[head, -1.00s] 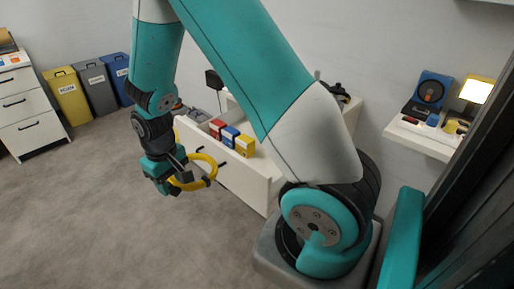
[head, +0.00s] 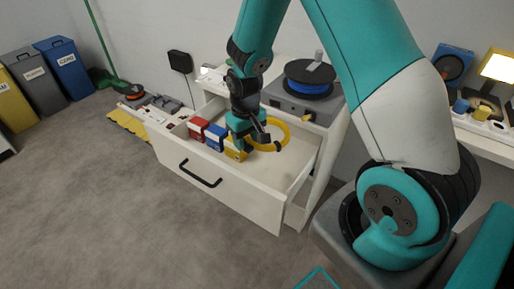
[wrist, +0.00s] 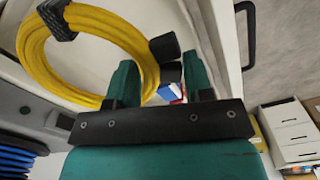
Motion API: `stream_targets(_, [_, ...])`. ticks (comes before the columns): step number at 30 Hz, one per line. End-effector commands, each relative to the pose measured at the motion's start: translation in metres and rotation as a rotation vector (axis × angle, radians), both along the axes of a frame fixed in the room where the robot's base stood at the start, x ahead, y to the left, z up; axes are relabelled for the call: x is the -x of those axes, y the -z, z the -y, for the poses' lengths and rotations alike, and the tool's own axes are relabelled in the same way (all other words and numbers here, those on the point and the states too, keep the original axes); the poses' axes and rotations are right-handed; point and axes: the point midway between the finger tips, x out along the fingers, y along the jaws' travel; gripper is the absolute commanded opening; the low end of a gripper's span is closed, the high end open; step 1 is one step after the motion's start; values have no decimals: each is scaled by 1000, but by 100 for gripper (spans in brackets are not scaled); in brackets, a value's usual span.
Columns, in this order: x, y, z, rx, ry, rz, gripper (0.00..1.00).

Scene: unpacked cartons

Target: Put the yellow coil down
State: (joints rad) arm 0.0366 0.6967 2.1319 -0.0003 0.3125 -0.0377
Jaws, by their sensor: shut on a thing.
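The yellow coil (head: 285,129) is a ring with dark bands. My gripper (head: 262,142) is shut on one side of it and holds it over the open white drawer (head: 243,199). In the wrist view the coil (wrist: 34,50) fills the upper left, and its near side reaches my gripper (wrist: 162,78). I cannot tell whether the coil touches the drawer floor. The right part of the drawer floor is bare.
A red box (head: 198,129), a blue box (head: 216,137) and a yellow box (head: 236,147) stand in the drawer, left of the coil. A blue spool (head: 310,78) sits on the cabinet top behind. Bins stand at far left.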

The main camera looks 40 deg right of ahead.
Motion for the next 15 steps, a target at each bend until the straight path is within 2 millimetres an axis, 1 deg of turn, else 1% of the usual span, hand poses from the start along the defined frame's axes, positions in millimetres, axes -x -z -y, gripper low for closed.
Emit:
stream_targets(1, [-2,28,9,0,7,-9,19])
stream_targets(3, [-6,54,21,-1,11,-8,19])
stream_targets(4, [-7,64,25,0,14,-6,19])
stream_targets(6, [-8,82,34,0,16,-5,19])
stream_targets(9, [-9,102,41,0,19,-5,19])
stream_targets(15, [-9,141,41,0,16,-3,19])
